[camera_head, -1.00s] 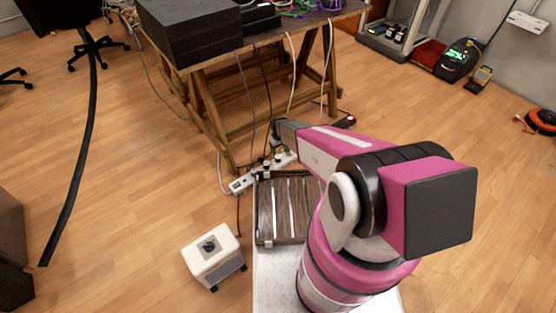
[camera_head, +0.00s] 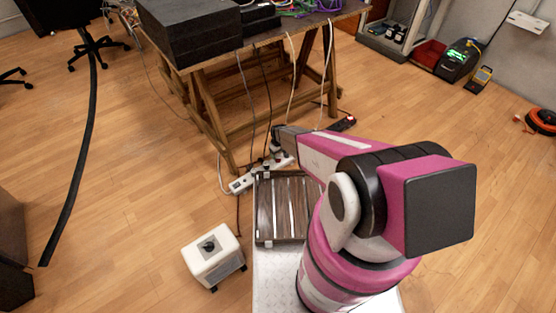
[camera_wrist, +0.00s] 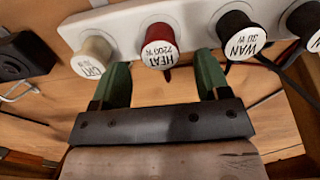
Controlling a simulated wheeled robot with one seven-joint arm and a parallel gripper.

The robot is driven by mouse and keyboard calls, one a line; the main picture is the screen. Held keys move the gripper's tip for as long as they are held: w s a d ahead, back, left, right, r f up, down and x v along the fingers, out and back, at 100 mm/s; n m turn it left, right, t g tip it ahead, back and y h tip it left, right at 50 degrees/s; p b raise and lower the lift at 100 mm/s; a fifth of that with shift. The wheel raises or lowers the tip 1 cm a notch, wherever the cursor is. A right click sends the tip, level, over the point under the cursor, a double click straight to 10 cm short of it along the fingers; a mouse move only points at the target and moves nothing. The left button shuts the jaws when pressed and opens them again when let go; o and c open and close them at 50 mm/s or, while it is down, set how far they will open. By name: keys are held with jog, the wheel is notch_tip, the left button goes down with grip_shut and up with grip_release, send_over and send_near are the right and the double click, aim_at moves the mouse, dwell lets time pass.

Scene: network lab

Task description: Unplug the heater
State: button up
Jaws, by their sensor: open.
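The heater (camera_head: 212,262) is a white box with a dark knob on top, standing on the floor at the lower left in the head view. A thin dark reddish cord rises near it toward the white power strip (camera_head: 242,184). In the wrist view, the power strip (camera_wrist: 122,27) holds a red plug labelled HEAT 2200 W (camera_wrist: 159,47). My gripper (camera_wrist: 162,66) is open, its two green fingers pointing at the strip, one on each side of the HEAT plug. I cannot tell whether either finger touches it.
A pale plug labelled CRT (camera_wrist: 93,57) sits left of the HEAT plug. A black WAN plug (camera_wrist: 240,36) and another dark plug (camera_wrist: 306,20) sit to the right. A wooden trestle table (camera_head: 215,75) with hanging cables stands behind the strip.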

aim_at(278, 156)
jog(key=shift+f, duration=2.35)
jog(key=shift+c, duration=0.3)
jog(key=c, duration=1.1)
jog(key=shift+r, duration=3)
jog(key=shift+c, duration=0.2)
